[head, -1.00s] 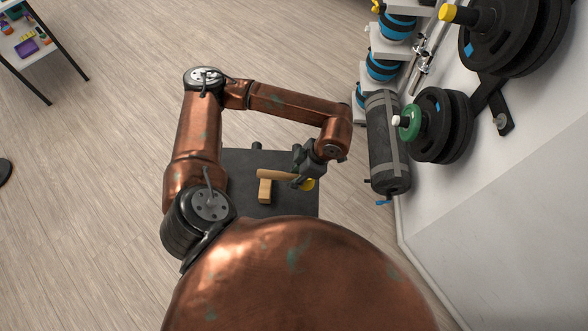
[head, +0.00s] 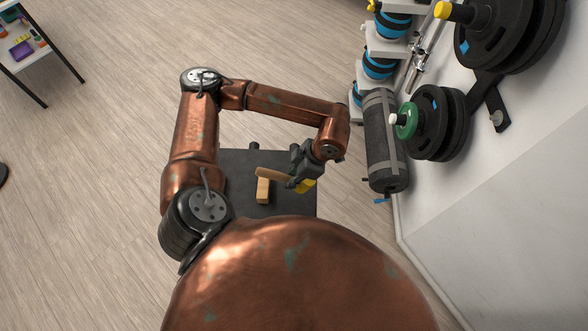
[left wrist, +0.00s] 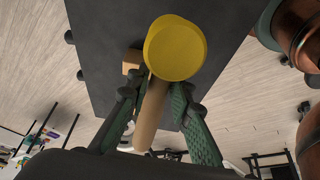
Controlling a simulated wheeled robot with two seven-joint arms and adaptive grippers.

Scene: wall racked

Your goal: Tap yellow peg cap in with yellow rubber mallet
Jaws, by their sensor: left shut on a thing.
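The yellow rubber mallet has a yellow head (head: 304,186) and a pale wooden handle (head: 272,173). My left gripper (head: 303,170) is shut on the handle near the head, above the dark table. In the left wrist view the round yellow head (left wrist: 175,50) faces the camera, with the handle (left wrist: 150,115) between the fingers of my left gripper (left wrist: 152,97). A yellow peg cap (head: 443,10) shows at the upper right, on the end of a wall peg with large black plates. The gripper is well away from it. My right gripper is not in view.
A wooden block (head: 263,191) rests on the dark table (head: 237,165). A dark cylindrical bag (head: 383,135) stands by the wall. A green plate (head: 406,121) with a white-ended peg hangs below the yellow cap. Open floor lies left and beyond the table.

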